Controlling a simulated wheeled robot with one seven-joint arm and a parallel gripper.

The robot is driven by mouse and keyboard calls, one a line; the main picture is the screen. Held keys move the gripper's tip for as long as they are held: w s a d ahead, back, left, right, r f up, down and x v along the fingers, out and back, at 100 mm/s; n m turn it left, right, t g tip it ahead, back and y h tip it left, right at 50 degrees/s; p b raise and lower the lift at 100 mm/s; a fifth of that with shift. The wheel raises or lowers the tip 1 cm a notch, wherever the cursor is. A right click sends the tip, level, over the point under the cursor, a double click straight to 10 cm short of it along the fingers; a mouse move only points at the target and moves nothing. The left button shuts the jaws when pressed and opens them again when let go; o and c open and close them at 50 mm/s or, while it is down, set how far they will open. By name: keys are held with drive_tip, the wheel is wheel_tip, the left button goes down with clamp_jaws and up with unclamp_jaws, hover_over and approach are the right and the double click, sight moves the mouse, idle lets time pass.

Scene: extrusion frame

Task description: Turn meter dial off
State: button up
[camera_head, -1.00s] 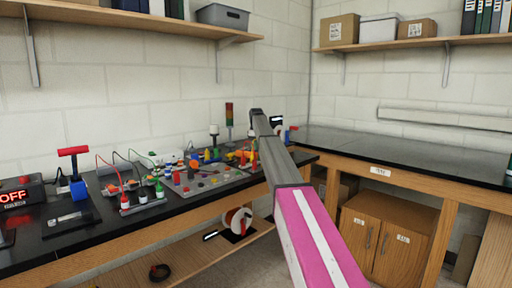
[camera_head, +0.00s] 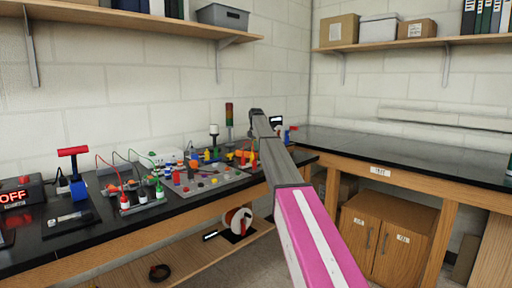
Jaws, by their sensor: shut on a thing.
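My arm (camera_head: 283,168) reaches from the lower right to the back of the black bench, and its dark far joint (camera_head: 257,114) stands above the bench's far end. My gripper is hidden behind the arm, so its fingers and anything between them do not show. A small dark device with a pale face (camera_head: 276,121) shows just right of the far joint. I cannot tell whether it is the meter, and no dial can be made out. It is too small to read.
The left bench holds a red OFF display box (camera_head: 16,194), a red-and-blue T-handle (camera_head: 76,170), a grey panel with coloured knobs (camera_head: 208,182) and a signal tower (camera_head: 229,115). The right bench top (camera_head: 400,150) is mostly bare. Shelves run above.

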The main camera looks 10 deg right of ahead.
drive_tip(key=shift+n, duration=0.3)
drive_tip(key=o, duration=0.9)
drive_tip(key=shift+o, duration=0.2)
wheel_tip(320, 180, up, 11)
drive_tip(key=shift+f, duration=0.1)
